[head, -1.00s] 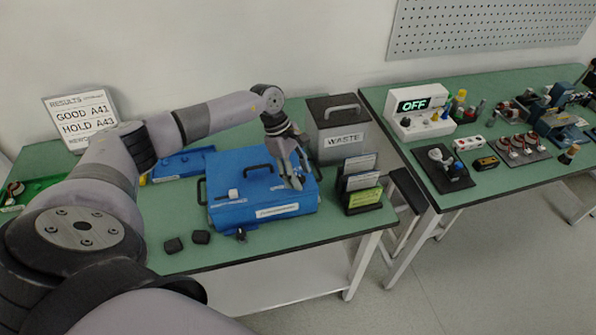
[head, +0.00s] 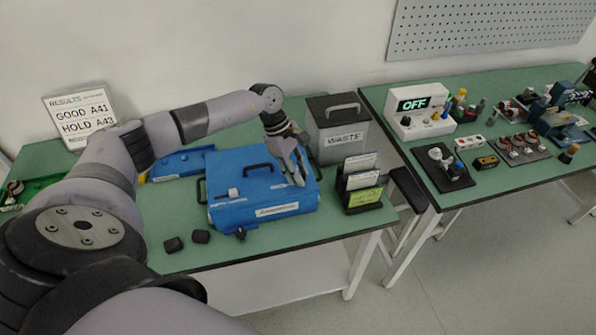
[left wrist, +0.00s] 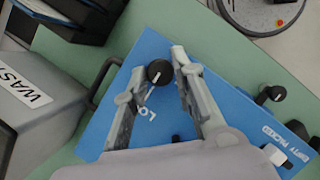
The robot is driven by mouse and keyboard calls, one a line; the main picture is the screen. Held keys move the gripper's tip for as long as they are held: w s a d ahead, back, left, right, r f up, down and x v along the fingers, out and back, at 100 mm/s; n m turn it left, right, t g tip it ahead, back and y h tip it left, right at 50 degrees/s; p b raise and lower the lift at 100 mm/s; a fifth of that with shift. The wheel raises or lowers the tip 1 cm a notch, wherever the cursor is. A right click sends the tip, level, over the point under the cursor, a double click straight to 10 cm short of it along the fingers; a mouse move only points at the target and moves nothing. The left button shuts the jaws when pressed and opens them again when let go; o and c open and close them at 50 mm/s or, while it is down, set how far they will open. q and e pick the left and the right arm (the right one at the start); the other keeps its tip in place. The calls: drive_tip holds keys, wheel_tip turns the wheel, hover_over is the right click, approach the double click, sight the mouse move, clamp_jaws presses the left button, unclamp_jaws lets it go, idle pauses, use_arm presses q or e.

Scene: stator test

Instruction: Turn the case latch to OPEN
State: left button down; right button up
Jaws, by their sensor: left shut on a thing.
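The blue case (head: 258,212) lies closed on the left green table, and its top also shows in the left wrist view (left wrist: 235,115). A round black latch knob (left wrist: 159,72) with a white mark sits on the case top near its right side. Partly covered lettering starting "LO" is printed beside it. My left gripper (head: 298,183) reaches down onto the right part of the case. In the left wrist view its fingers (left wrist: 158,66) are on both sides of the knob, shut on it. In the head view the fingers hide the knob. My right gripper is not in view.
A grey WASTE bin (head: 338,128) stands just behind and right of the case. A black rack with cards (head: 362,195) stands to its right. A second black knob (left wrist: 270,95) is at the case's front edge.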

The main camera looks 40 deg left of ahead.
use_arm(q)
drive_tip(key=n+t+b, duration=0.1)
drive_tip(key=n, duration=0.1)
drive_tip(key=n+t+b, duration=0.1)
drive_tip(key=n, duration=0.2)
drive_tip(key=shift+s+f, duration=0.1)
drive_tip(key=shift+s, duration=0.1)
drive_tip(key=n+b, duration=0.1)
drive_tip(key=n+t+y, duration=0.1)
drive_tip(key=n, duration=0.1)
drive_tip(key=shift+s+d+n+b, duration=0.1)
drive_tip(key=shift+d+n+b, duration=0.05)
drive_tip(key=shift+n+b, duration=0.2)
drive_tip(key=n+y+b, duration=0.1)
drive_tip(key=n+b, duration=0.1)
drive_tip(key=n+t+y+b, duration=0.1)
drive_tip(key=n+b, duration=0.1)
drive_tip(key=n, duration=0.1)
drive_tip(key=shift+d+f+b, duration=0.1)
drive_tip(key=shift+d+b, duration=0.1)
drive_tip(key=shift+b, duration=0.15)
drive_tip(key=shift+s+d+r+n+y+b, duration=0.1)
drive_tip(key=shift+n+y+b, duration=0.35)
drive_tip(key=shift+n+b, duration=0.5)
drive_tip(key=shift+r+n+y+b, duration=0.1)
drive_tip(key=shift+n+y+b, duration=0.5)
drive_tip(key=shift+n, duration=0.5)
drive_tip(key=c, duration=1.3)
unclamp_jaws()
drive_tip(key=shift+c, duration=0.2)
